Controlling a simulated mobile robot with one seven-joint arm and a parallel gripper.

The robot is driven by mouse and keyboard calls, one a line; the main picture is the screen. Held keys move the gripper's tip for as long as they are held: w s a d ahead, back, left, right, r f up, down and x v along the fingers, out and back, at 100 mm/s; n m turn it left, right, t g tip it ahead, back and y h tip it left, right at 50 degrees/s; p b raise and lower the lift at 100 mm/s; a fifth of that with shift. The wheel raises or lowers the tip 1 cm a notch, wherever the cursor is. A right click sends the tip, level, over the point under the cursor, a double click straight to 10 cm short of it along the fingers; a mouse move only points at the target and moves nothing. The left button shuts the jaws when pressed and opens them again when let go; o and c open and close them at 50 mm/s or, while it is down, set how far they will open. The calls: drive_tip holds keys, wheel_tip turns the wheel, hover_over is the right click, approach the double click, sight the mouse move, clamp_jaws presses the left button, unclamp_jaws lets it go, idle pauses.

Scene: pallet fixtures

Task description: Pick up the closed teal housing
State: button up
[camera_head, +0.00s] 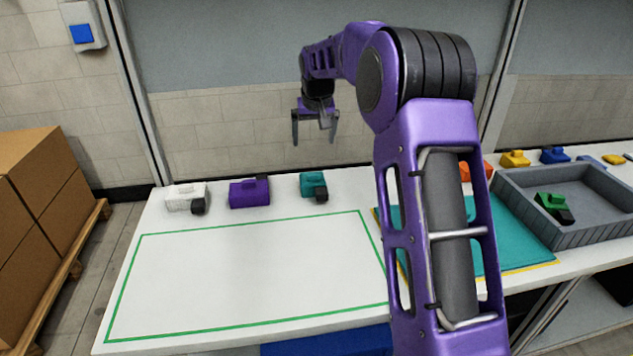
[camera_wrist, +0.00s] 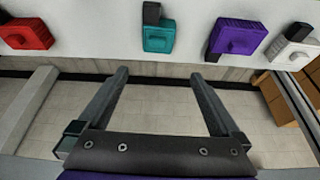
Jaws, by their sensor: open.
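A teal housing (camera_head: 311,180) with a dark block at its near right corner sits on the white table, toward the back edge. In the wrist view the teal housing (camera_wrist: 158,38) shows at the top, its dark block farther up. My gripper (camera_head: 314,141) is open and empty, in the air above and behind the housing. In the wrist view my gripper's fingers (camera_wrist: 158,78) are spread wide, pointing toward the housing, with clear floor between them. They do not touch it.
A purple housing (camera_head: 249,193) and a white housing (camera_head: 184,196) stand left of the teal one. A red housing (camera_wrist: 25,34) shows in the wrist view. A grey tray (camera_head: 604,227) holds a green housing (camera_head: 553,206). The green-outlined area (camera_head: 250,275) is empty.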

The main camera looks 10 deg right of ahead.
hover_over(313, 174)
drive_tip(key=s, duration=0.2)
drive_tip(key=f, duration=1)
drive_tip(key=shift+w+a+f, duration=0.1)
drive_tip(key=shift+a+f, duration=0.1)
drive_tip(key=shift+f, duration=0.15)
drive_tip(key=shift+x, duration=2.9)
drive_tip(key=shift+d, duration=0.1)
drive_tip(key=c, duration=1.2)
